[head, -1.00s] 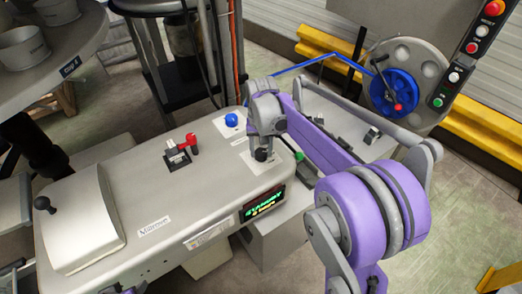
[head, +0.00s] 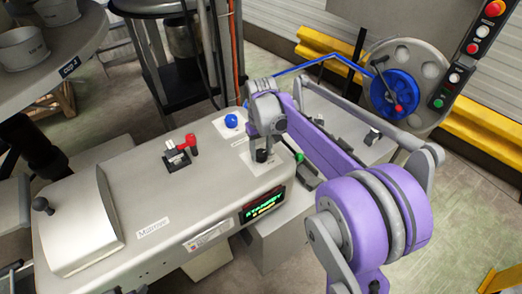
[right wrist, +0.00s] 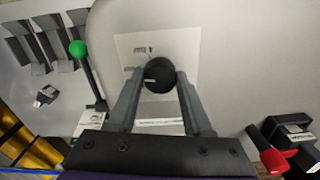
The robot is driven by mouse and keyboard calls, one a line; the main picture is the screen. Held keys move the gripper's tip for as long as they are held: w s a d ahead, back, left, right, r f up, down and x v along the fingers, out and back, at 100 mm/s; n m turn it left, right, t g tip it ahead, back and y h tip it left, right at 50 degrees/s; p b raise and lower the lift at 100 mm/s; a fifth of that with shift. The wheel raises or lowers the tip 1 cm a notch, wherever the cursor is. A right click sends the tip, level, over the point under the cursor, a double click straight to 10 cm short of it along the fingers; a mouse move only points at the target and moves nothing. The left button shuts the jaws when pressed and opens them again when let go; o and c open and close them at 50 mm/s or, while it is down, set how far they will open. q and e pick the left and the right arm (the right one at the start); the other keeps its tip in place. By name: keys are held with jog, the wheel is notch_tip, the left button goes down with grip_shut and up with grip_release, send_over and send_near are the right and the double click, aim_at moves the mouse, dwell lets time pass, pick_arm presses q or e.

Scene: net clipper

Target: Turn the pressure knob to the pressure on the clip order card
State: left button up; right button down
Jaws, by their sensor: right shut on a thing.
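The black pressure knob (right wrist: 160,75) shows in the right wrist view, standing on a white label plate (right wrist: 187,52) on the machine's top. My right gripper (right wrist: 160,82) is shut on it, one finger on each side. A pale mark shows on the knob's side toward the left finger. In the head view the right gripper (head: 265,146) stands over the knob (head: 262,155) near the machine's right end. The print around the knob is too small to read. The clip order card cannot be made out for sure. The left gripper is not in view.
A blue button (head: 231,121) and a red-handled lever (head: 190,143) are on the machine top (head: 150,195). A lit green display (head: 263,206) is on its front. A green-tipped lever (right wrist: 78,48) stands beside the right gripper. A blue reel (head: 394,92) is behind.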

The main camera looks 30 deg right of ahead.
aim_at(261, 152)
jog(key=shift+c, duration=1.6)
grip_release()
notch_tip(261, 152, up, 11)
jog(key=shift+p, duration=0.35)
jog(key=shift+f, duration=0.1)
jog(key=s+a+f+t, duration=0.2)
jog(key=s+a+f, duration=0.1)
jog(key=s, duration=0.4)
jog(key=s+a+f+t, duration=0.1)
jog(key=s+a+f, duration=0.3)
jog(key=s+f, duration=0.1)
jog(key=s+a+f+n+t, duration=0.1)
jog(key=s+a+f+t, duration=0.1)
jog(key=s+f, duration=0.3)
jog(key=s+a, duration=0.1)
jog(key=s, duration=0.2)
jog(key=shift+s+a+t, duration=0.2)
jog(key=shift+s+t, duration=0.1)
